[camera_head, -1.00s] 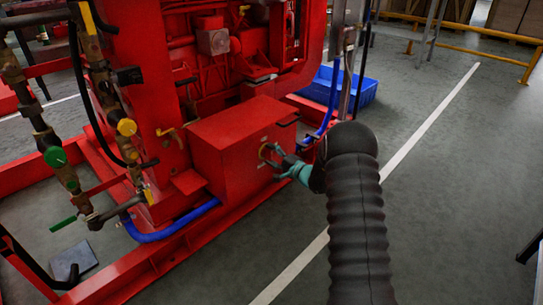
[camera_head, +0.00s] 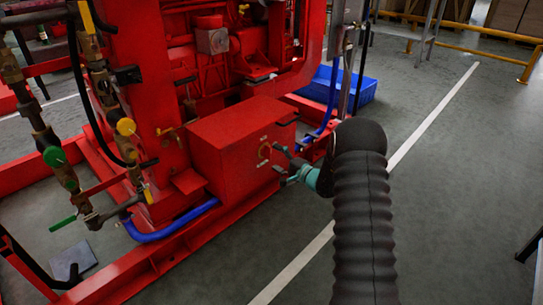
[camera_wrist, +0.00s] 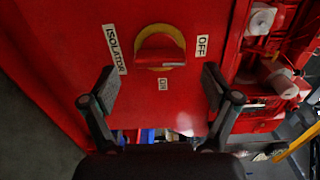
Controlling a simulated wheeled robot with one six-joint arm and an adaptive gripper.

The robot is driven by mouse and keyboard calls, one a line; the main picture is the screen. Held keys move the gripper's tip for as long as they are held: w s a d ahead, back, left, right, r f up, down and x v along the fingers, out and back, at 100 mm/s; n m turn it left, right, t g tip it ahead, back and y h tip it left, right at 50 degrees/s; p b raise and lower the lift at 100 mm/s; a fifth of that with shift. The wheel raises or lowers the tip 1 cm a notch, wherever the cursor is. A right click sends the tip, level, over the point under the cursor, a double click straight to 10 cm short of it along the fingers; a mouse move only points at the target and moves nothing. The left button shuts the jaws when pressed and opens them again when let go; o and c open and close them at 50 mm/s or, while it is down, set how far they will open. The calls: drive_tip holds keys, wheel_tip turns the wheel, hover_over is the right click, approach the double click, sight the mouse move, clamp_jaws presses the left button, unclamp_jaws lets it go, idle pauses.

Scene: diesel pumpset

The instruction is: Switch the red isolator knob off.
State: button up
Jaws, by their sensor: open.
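The red isolator knob (camera_wrist: 160,57) sits on a yellow ring on the red box (camera_head: 215,135); it also shows small in the head view (camera_head: 264,151). In the wrist view its grip bar appears to lie left to right, its right end towards the OFF label (camera_wrist: 202,45). The ON label (camera_wrist: 163,84) is below it and the ISOLATOR label (camera_wrist: 115,49) to its left. My gripper (camera_head: 282,166) is open and empty, facing the knob and apart from it. In the wrist view its fingers (camera_wrist: 160,88) stand wide to either side, below the knob.
A blue hose (camera_head: 175,232) runs along the box's foot. A blue crate (camera_head: 345,85) and a thin post stand behind my arm. Pipes with a green-handled valve (camera_head: 54,156) are at the left. The grey floor on the right is largely clear.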

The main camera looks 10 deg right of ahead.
drive_tip(key=v, duration=0.8)
drive_tip(key=shift+s+d, duration=0.2)
drive_tip(key=shift+s, duration=0.05)
